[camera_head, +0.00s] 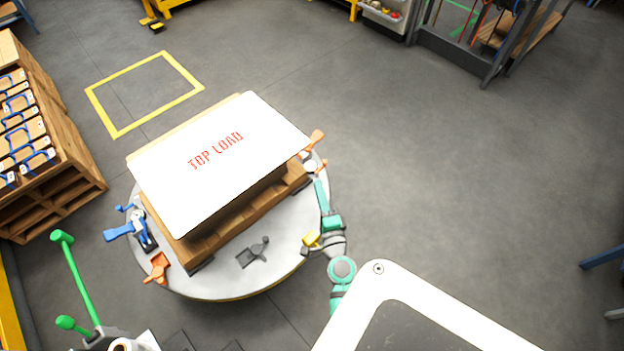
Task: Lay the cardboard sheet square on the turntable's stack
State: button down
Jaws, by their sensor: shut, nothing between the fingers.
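The cardboard sheet (262,129) is white and marked "TOP LOAD" in red. It lies over the stack (236,217) on the round grey turntable (225,283). A brown strip of the stack shows along the sheet's upper-left edge, and a dark brown side shows below its lower-right edge. I cannot tell whether the sheet is exactly square or touching all over. My teal and grey arm reaches up the turntable's right side. My gripper (312,167) is shut and empty, small in view beside the stack's right corner; its fingertips are hard to make out.
Clamps stand around the stack: blue (130,230), orange (157,269), dark grey (253,253), and an orange handle (315,141) near the sheet's right corner. A wooden shelf (60,190) stands left. A yellow floor outline (115,134) lies behind. The floor at right is open.

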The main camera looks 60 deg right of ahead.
jog(key=w+a+x, duration=0.2)
jog(key=x, duration=0.9)
jog(key=shift+w+d, duration=0.2)
jog(key=shift+w, duration=0.05)
jog(key=shift+w, duration=0.1)
